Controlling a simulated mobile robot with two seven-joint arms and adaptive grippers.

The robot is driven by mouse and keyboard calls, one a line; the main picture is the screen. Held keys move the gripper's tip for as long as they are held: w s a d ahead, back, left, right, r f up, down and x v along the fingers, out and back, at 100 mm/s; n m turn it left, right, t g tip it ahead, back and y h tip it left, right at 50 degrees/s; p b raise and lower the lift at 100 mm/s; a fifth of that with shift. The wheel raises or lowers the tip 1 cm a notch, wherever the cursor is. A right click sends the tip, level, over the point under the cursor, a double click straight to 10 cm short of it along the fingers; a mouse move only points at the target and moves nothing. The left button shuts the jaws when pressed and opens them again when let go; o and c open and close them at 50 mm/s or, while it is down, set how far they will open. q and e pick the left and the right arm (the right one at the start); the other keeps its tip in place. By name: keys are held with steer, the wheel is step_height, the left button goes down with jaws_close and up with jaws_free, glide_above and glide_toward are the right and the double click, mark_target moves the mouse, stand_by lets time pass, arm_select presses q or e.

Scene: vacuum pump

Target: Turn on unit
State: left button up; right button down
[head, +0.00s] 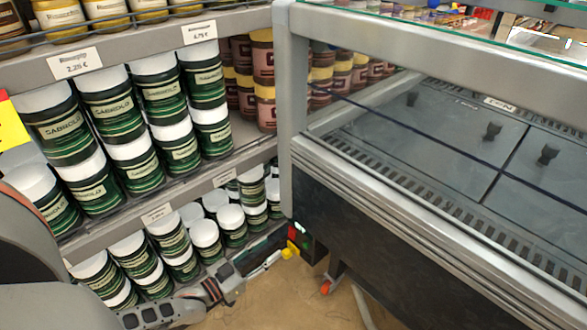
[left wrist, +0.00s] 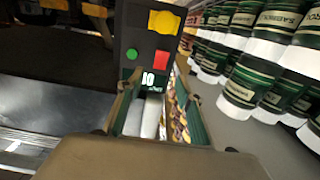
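The unit is a dark chest-type display case (head: 400,240) with a grey rim, filling the right of the head view. At its near left corner is a small dark control panel with a red button (head: 292,232), a green button (head: 306,245) and a yellow part (head: 291,247). In the left wrist view the panel (left wrist: 146,35) shows a yellow switch (left wrist: 164,21), the red button (left wrist: 161,56), the green button (left wrist: 131,53) and a lit display (left wrist: 153,79). My left gripper (left wrist: 157,98) is open and empty, facing the panel; contact cannot be told. My right gripper is not in view.
Shelves with green jars (head: 130,145) stand close along the left, their shelf edge (head: 160,212) near my left arm. Brown jars (head: 262,80) stand behind. Bare floor (head: 270,305) shows below the case, with an orange-red castor (head: 326,287).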

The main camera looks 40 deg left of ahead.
mark_target(291, 232)
arm_select(q)
steer(key=w, duration=0.3)
steer(key=w+b, duration=0.1)
steer(key=w, duration=0.2)
steer(key=shift+w+d, duration=0.2)
steer(key=shift+w, duration=0.15)
steer(key=shift+w+r+b, duration=0.1)
steer(key=shift+w+b, duration=0.25)
steer(key=shift+w, duration=0.25)
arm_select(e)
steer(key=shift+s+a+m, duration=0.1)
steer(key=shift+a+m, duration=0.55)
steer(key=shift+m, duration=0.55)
arm_select(q)
jaws_close()
